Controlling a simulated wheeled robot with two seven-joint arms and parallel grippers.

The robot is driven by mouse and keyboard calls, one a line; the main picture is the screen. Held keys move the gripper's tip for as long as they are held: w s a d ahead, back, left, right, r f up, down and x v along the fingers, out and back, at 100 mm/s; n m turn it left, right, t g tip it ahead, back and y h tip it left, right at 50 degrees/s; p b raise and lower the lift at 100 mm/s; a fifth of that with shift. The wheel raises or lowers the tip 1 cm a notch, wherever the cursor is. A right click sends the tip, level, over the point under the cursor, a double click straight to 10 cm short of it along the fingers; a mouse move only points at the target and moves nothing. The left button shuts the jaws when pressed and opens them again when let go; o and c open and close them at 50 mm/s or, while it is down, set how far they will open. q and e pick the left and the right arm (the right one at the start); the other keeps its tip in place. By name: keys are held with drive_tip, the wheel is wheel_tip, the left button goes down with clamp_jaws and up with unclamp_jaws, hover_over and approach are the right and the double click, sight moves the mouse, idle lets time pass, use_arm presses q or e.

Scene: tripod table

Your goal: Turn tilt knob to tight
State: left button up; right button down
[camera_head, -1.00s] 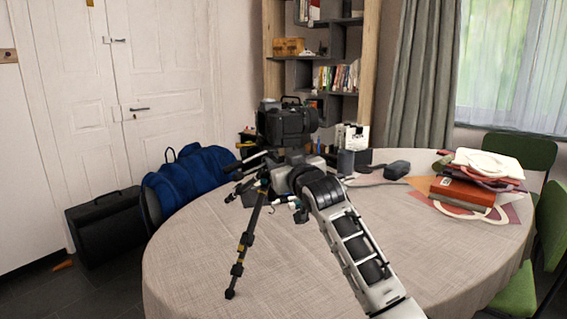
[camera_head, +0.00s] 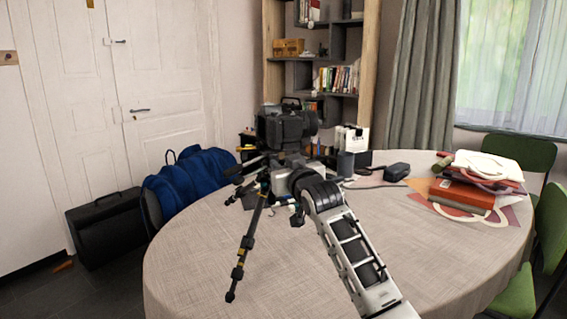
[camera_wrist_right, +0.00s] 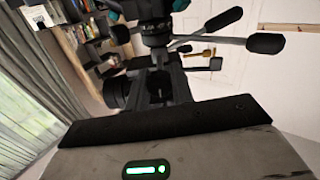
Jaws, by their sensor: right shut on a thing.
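A black camera (camera_head: 284,130) sits on a tripod (camera_head: 250,240) standing on the table, and one long leg reaches toward me. My right gripper (camera_head: 296,180) is against the tripod head just below the camera, shut on the tilt knob. The knob and the fingertips are hidden behind my wrist in the head view and out of sight in the wrist view. My left gripper is not in view.
The round table (camera_head: 200,260) has free cloth at front left and right. A dark pouch (camera_head: 397,170) and a grey cup (camera_head: 345,163) stand behind the arm. A pile of books and cloth (camera_head: 465,185) lies at right. A blue bag (camera_head: 190,178) stands at left beyond the table.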

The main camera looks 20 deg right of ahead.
drive_tip(key=m+p, duration=0.4)
drive_tip(key=shift+r, duration=0.2)
drive_tip(key=shift+m+p, duration=0.9)
drive_tip(key=shift+m, duration=0.1)
drive_tip(key=m+p, duration=0.2)
drive_tip(key=shift+f+m, duration=0.1)
drive_tip(key=shift+m, duration=0.3)
drive_tip(key=shift+m+p, duration=0.6)
drive_tip(key=shift+m, duration=0.3)
drive_tip(key=m+p, duration=0.1)
drive_tip(key=m, duration=0.1)
drive_tip(key=shift+m, duration=0.3)
drive_tip(key=shift+f+m+p, duration=0.1)
drive_tip(key=shift+m+p, duration=0.4)
drive_tip(key=shift+m, duration=1.1)
use_arm(q)
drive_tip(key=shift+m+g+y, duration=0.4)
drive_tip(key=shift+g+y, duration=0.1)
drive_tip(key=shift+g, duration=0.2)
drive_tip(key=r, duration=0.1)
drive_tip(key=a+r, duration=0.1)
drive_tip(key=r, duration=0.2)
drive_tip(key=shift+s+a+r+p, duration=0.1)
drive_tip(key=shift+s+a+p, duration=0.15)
drive_tip(key=shift+p, duration=0.1)
use_arm(e)
drive_tip(key=shift+m, duration=0.3)
